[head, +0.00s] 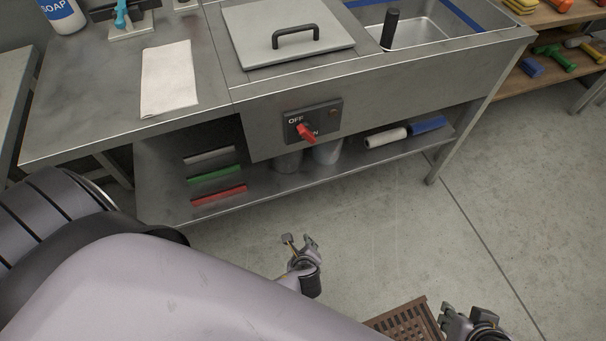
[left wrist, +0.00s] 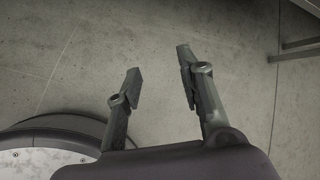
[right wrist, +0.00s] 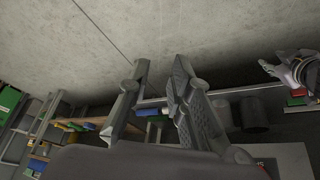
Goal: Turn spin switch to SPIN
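The spin switch is a red knob (head: 306,132) on a dark panel (head: 325,121) on the front of the steel sink unit. "OFF" is printed at the panel's upper left. Below, the knob hides part of a word ending in "IN"; which mark it points at I cannot tell for sure. My left gripper (head: 298,241) is below the panel, apart from the knob; in the left wrist view (left wrist: 160,68) its fingers are apart with nothing between them. My right gripper (head: 458,318) is low at the right, far from the switch; its fingers are also apart and empty (right wrist: 161,66).
A lower shelf (head: 270,185) under the unit holds grey, green and red bars, pale containers and rolls. A lid with a black handle (head: 290,36) and a sink basin (head: 420,34) are above. A brown grate (head: 400,322) lies on the floor. The floor in front is otherwise largely clear.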

